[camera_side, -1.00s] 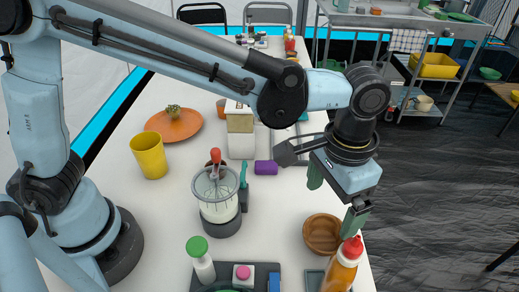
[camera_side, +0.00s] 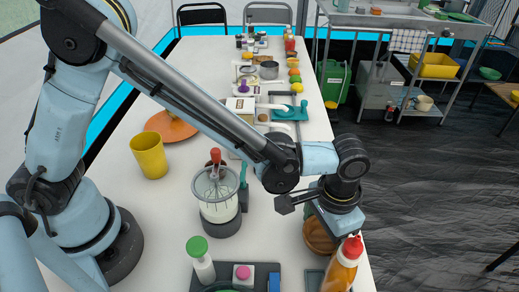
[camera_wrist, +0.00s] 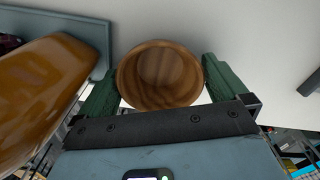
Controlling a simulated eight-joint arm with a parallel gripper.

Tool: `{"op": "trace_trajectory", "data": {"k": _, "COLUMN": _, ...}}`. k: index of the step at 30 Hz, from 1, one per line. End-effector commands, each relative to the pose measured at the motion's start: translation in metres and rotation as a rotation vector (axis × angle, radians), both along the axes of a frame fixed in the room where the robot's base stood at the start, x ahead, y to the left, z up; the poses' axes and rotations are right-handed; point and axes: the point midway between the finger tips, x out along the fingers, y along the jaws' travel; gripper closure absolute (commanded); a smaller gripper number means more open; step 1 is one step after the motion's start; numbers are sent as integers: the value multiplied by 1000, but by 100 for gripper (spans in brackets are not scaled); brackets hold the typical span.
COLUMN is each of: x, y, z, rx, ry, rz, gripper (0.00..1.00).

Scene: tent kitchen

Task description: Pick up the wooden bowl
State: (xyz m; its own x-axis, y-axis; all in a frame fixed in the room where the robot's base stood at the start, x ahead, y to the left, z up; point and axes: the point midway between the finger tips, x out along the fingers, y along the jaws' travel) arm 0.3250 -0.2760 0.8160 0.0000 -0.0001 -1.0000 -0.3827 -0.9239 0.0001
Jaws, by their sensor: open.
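The wooden bowl (camera_side: 318,240) sits near the right edge of the white table in the side view, partly covered by my wrist. In the wrist view the round brown bowl (camera_wrist: 160,76) shows its hollow inside, between two green fingers. My gripper (camera_wrist: 158,72) is open, with one finger on each side of the bowl. The fingers look close to the rim, but I cannot tell whether they touch it. In the side view the fingers are mostly hidden behind my wrist.
An orange bottle with a red cap (camera_side: 342,268) stands right beside the bowl and looms at left in the wrist view (camera_wrist: 40,85). A blender-like jar (camera_side: 217,200), a yellow cup (camera_side: 149,155) and a dark tray (camera_side: 262,270) are nearby on the table.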

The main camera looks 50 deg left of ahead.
Motion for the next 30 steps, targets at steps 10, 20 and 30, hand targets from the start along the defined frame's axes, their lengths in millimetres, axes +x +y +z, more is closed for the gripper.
{"op": "trace_trajectory", "data": {"k": 10, "x": 0, "y": 0, "z": 0, "rx": 0, "ry": 0, "rz": 0, "gripper": 26}}
{"op": "trace_trajectory", "data": {"k": 20, "x": 0, "y": 0, "z": 1, "rx": 0, "ry": 0, "rz": 0, "gripper": 42}}
{"op": "trace_trajectory", "data": {"k": 30, "x": 0, "y": 0, "z": 28, "rx": 0, "ry": 0, "rz": 0, "gripper": 42}}
